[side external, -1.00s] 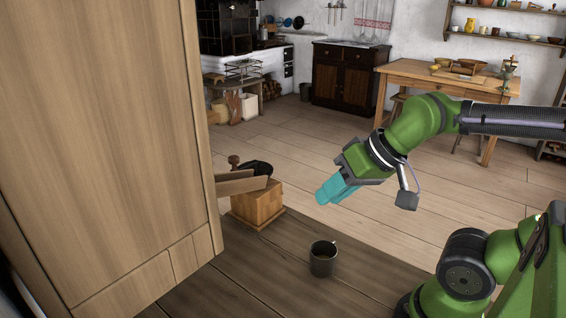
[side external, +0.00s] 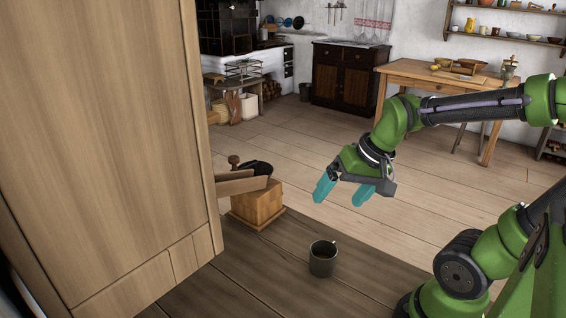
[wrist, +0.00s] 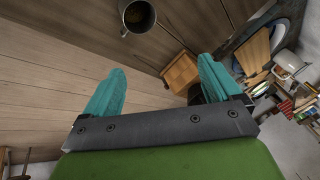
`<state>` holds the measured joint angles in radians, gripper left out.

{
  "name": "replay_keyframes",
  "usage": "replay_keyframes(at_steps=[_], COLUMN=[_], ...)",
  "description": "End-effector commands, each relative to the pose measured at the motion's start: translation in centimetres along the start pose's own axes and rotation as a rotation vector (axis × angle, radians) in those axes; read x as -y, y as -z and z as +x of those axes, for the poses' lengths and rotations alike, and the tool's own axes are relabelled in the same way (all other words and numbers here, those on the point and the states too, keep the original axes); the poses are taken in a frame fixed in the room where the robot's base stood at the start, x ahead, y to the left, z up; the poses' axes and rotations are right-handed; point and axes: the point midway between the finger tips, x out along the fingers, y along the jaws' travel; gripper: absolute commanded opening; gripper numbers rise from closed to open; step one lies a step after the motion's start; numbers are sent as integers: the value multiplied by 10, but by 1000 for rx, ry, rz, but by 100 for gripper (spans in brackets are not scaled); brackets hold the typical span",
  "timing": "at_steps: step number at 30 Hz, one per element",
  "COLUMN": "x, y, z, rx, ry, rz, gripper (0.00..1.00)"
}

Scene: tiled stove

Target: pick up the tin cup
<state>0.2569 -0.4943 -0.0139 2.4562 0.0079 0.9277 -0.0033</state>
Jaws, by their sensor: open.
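The tin cup (side external: 322,259) is dark grey and stands upright on the dark wooden surface (side external: 240,290) in the front of the side view. Its handle is at its upper right there. In the wrist view the cup (wrist: 137,17) is at the top edge, partly cut off, and I see into its opening. My gripper (side external: 343,194) has two teal fingers, spread apart with nothing between them. It is above and behind the cup, a little to its right, and clear of it. In the wrist view the gripper (wrist: 160,88) has its fingers below the cup.
A wooden coffee grinder (side external: 257,200) stands left of the cup, beside a tall wooden cabinet (side external: 100,140). It also shows in the wrist view (wrist: 181,73). The surface around the cup is clear. A wooden table (side external: 430,75) stands far back.

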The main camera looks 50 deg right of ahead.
Motion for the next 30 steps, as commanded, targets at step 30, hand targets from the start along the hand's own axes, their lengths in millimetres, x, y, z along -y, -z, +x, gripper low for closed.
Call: replay_keyframes(at_steps=[30], x=[-176], y=[21], z=[92], rx=[1006], ry=[365], rz=[1391], gripper=[91])
